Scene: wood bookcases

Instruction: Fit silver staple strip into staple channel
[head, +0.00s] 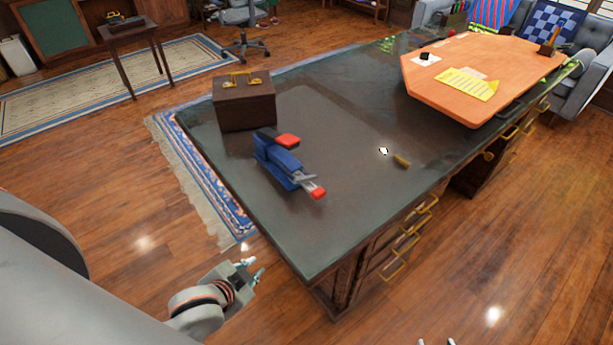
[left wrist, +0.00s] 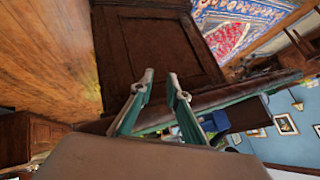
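A blue stapler (head: 280,162) with red ends lies on the dark green desk top, left of the middle. Grey metal parts (head: 304,179) show near its front red tip; I cannot tell the channel from a staple strip there. A small brass-coloured bar (head: 401,161) and a small white piece (head: 383,151) lie to its right; neither is clearly the strip. My left gripper (head: 253,269) is open and empty, off the desk's left edge. Its parted fingers (left wrist: 161,79) show in the left wrist view, with blue (left wrist: 214,122) beyond. Two tips of my right gripper (head: 436,342) show apart at the bottom edge.
A brown case (head: 244,103) with a brass handle stands on the desk behind the stapler. An orange board (head: 480,60) with a yellow paper (head: 467,84) covers the far right. The desk's near corner (head: 312,275) lies beside my left gripper. The desk's middle is mostly clear.

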